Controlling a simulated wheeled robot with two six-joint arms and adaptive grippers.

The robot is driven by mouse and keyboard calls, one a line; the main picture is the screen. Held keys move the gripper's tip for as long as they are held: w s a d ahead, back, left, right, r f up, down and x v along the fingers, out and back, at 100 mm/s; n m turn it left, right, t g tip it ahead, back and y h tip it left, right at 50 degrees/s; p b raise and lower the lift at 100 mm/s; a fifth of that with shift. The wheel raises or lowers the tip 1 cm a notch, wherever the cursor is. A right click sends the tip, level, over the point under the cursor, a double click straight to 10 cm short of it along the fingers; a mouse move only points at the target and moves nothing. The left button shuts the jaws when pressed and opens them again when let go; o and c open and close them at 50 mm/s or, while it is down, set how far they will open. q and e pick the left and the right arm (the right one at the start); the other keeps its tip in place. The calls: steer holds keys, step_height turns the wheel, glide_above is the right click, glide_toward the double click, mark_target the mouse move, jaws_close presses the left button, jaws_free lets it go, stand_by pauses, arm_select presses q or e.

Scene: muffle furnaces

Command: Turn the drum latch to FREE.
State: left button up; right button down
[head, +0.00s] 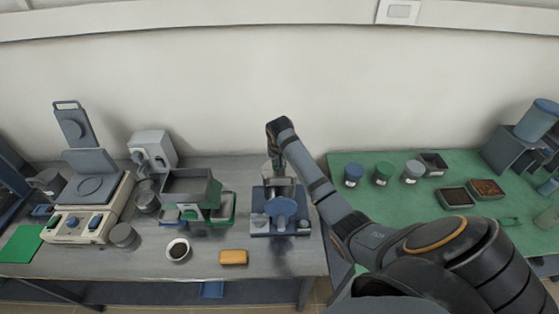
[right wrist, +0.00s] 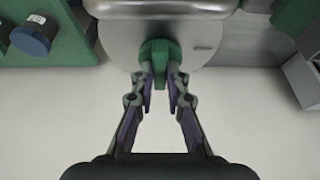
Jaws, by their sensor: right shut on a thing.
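In the right wrist view a green latch (right wrist: 159,50) stands out from the round end of a silver metal drum (right wrist: 203,48). My right gripper (right wrist: 160,77) is shut on the latch, with a fingertip on either side of it. I cannot read any FREE mark in these frames. In the head view my right arm reaches over the blue-based machine (head: 260,224) with a blue disc (head: 284,207) at its front. The fingertips and latch are hidden there behind the arm and machine. My left gripper is not in view.
The grey bench (head: 130,260) also carries a green-and-grey box device (head: 190,187), a bowl of dark material (head: 178,250) and a yellow-orange block (head: 233,257). A green table (head: 400,215) with jars and trays is to the right. The wall is close behind.

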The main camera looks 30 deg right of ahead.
steer(key=c, duration=1.3)
jaws_free()
steer(key=shift+c, duration=0.2)
steer(key=shift+r, duration=0.1)
steer(key=v, duration=1.2)
